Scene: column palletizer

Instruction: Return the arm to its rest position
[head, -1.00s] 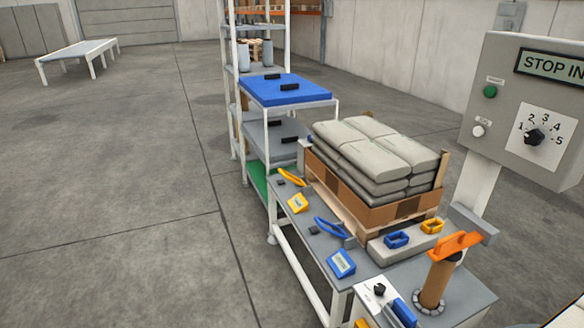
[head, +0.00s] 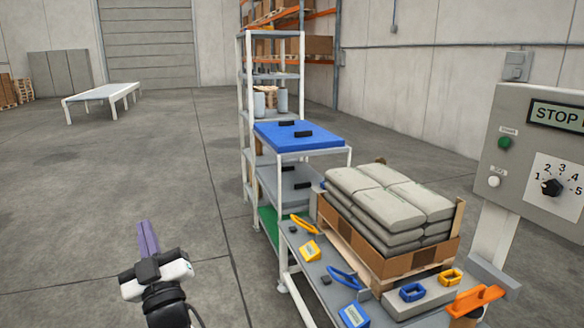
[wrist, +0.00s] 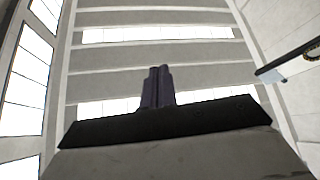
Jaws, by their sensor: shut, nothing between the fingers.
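My gripper (head: 147,236) shows at the lower left of the head view, raised over the open floor with its dark purple fingers pointing up. The fingers are together with nothing between them. In the wrist view the closed fingers (wrist: 157,86) point toward the ceiling beams and bright windows. The gripper is apart from the bench and touches nothing that I can see. Most of my arm below the wrist is out of view.
To the right, a workbench (head: 318,272) holds yellow and blue tools and a pallet of stacked grey bags (head: 390,200). Behind it are a blue-topped stand (head: 300,138) and shelving. A control panel (head: 540,150) stands far right. The floor (head: 110,190) at left is clear.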

